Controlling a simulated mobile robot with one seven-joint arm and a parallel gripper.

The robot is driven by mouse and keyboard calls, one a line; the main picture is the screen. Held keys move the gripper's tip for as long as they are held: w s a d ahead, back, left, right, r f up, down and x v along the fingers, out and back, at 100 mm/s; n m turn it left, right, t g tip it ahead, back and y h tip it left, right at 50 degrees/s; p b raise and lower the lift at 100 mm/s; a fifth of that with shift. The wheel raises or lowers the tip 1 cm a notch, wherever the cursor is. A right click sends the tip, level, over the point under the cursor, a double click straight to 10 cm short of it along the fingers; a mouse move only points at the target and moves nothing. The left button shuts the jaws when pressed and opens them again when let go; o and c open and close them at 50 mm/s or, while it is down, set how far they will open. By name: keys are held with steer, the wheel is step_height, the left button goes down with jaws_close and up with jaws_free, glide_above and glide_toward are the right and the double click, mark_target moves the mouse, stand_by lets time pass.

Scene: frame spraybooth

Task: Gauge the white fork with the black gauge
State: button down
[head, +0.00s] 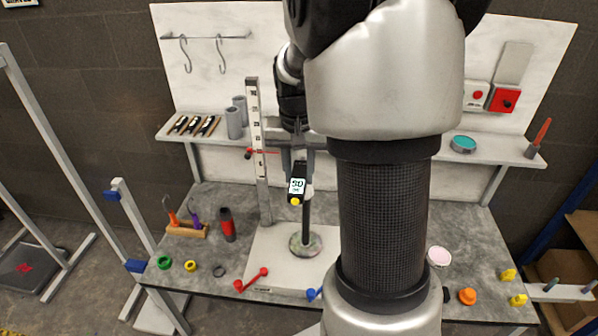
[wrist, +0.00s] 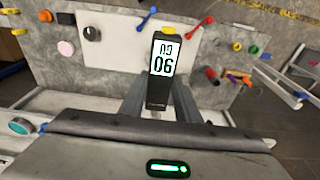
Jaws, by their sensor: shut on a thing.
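My gripper (head: 297,160) is shut on the black gauge (head: 296,190) and holds it above the workbench. The gauge has a lit display and a yellow button, and it also shows between my fingers in the wrist view (wrist: 158,87). The display digits are upside down there and hard to read. In the head view the gauge is in front of a dark post on a round speckled base (head: 306,246); whether they touch I cannot tell. I cannot make out a white fork in either view; my arm hides much of the bench's middle and right.
A tall ruled scale (head: 257,140) stands just left of my gripper. A red-and-black bottle (head: 227,225) and a small tool rack (head: 188,230) are at left. A red wrench (head: 251,280) lies in front. A pink disc (head: 438,256) is at right. Hooks (head: 186,55) hang empty behind.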

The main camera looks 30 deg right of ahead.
mark_target(294, 197)
steer(key=shift+s+a+b, duration=0.1)
steer(key=shift+s+a, duration=0.65)
steer(key=shift+s, duration=0.35)
steer(key=shift+s+a+b, duration=0.15)
steer(key=shift+s+a, duration=0.6)
steer(key=shift+s, duration=0.4)
steer(key=shift+s+a+b, duration=0.1)
steer(key=shift+s+a, duration=0.65)
steer(key=shift+s, duration=0.35)
